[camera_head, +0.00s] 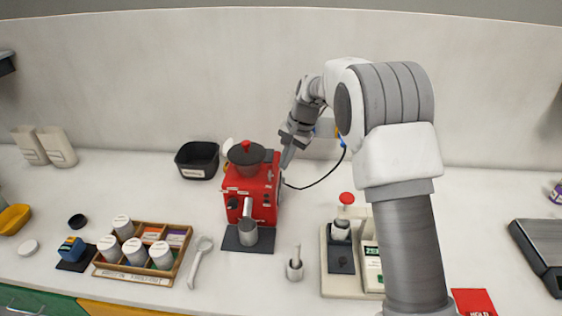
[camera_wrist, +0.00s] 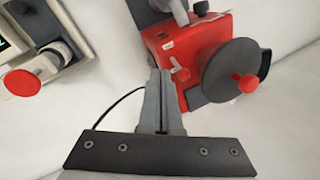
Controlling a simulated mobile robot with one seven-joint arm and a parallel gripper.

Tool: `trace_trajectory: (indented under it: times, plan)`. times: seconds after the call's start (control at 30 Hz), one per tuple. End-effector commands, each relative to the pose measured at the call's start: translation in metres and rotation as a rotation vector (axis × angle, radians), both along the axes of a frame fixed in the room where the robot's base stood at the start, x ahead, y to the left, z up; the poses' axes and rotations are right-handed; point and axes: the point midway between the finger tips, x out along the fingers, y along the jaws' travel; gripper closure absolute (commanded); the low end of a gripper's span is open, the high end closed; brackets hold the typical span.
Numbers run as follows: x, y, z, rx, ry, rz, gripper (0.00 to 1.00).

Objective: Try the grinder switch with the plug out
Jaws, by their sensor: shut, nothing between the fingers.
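The red grinder (camera_head: 262,190) stands on the counter with a dark round lid and red knob on top. It also shows in the wrist view (camera_wrist: 160,42), seen from above. A black cord (camera_head: 322,180) runs from behind the grinder toward a blue part (camera_head: 343,143) near the wall, partly hidden by my arm.
A metal cup (camera_head: 247,232) stands before the grinder. A black bin (camera_head: 197,160) is behind left. A wooden tray (camera_head: 180,262) of white canisters lies front left. A device with a red knob (camera_head: 346,198) stands right, partly behind my arm.

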Motion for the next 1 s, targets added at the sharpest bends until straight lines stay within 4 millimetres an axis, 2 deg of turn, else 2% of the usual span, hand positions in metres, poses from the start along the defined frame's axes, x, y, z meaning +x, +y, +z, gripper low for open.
trace_trajectory:
  times: [0.07,0.3,0.5,0.7,1.0]
  plan:
    - [0.001,-0.005,0.006,0.001,-0.003,-0.001,1.0]
    - [0.019,-0.019,0.055,0.001,-0.004,0.0,1.0]
    - [0.028,-0.027,0.08,0.0,-0.001,0.0,1.0]
    - [0.031,-0.03,0.092,0.0,0.0,0.0,1.0]
    - [0.031,-0.03,0.093,0.0,0.0,0.0,1.0]
